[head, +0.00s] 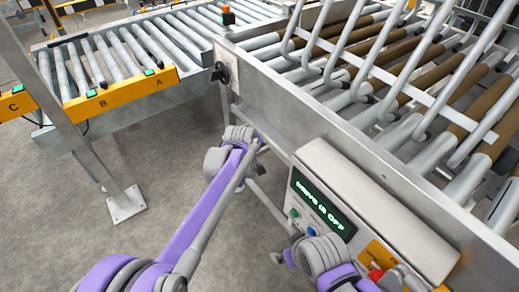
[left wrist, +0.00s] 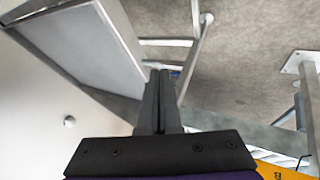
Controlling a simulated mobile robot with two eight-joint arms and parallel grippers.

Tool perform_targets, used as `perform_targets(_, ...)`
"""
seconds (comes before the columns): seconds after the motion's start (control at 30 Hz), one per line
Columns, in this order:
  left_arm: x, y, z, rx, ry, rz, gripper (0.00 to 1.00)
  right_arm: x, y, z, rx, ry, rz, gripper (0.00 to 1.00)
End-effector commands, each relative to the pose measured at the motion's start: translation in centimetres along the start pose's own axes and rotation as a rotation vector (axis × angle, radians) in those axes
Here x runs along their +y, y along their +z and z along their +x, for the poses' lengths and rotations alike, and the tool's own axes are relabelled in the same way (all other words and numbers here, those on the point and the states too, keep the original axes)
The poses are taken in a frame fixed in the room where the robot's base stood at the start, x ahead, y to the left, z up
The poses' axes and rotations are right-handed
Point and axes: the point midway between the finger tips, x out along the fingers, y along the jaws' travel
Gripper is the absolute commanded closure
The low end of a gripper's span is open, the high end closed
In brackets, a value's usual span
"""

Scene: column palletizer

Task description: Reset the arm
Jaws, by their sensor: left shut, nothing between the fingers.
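In the left wrist view, my left gripper (left wrist: 160,75) has its two dark fingers together, with nothing between them. In the head view, my purple and grey left arm reaches up from the lower left and ends in front of the conveyor frame, left of the control box (head: 375,205). Its fingers cannot be made out there. My right arm is folded at the lower right, in front of the control box. Its small end piece (head: 278,257) points left, and its fingers cannot be made out. The control box has a dark display with green text ending in "IS OFF".
A large roller conveyor (head: 300,95) with upright grey bent bars fills the upper right. A lower roller conveyor with a yellow lettered panel (head: 120,95) stands at the upper left. A grey post (head: 75,120) is bolted to the floor. The floor (head: 60,205) at left is clear.

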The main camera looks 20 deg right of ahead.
Motion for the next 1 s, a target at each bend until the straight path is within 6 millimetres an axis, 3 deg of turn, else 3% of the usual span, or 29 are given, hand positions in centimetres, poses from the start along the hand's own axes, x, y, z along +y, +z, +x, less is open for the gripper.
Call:
perform_targets(0.13,0.0,0.0,-1.7,0.0,-0.001,0.0,1.0,0.0,-0.1,-0.3,0.001,0.0,0.0,0.01)
perform_targets(0.37,-0.1,0.0,-2.2,-0.001,-0.001,0.0,1.0,0.0,-0.1,-0.3,0.001,0.0,0.0,0.01)
perform_targets(0.5,-1.4,-0.3,-3.3,0.002,-0.014,0.006,1.0,0.0,-0.1,-0.3,0.001,0.0,0.0,0.01)
perform_targets(0.57,-3.1,-0.6,-4.7,0.004,-0.031,0.013,1.0,0.0,-0.1,-0.3,0.001,0.0,0.0,0.01)
perform_targets(0.77,-11.9,-0.2,-12.3,0.006,-0.115,0.065,1.0,0.0,-0.1,-0.3,0.001,0.0,0.0,0.01)
perform_targets(0.87,-16.6,1.3,-16.1,0.001,-0.16,0.095,1.0,0.0,-0.1,-0.3,0.001,0.0,0.0,0.01)
perform_targets(1.0,-22.6,4.7,-20.8,-0.012,-0.22,0.136,1.0,0.0,-0.1,-0.3,0.001,0.0,0.0,0.01)
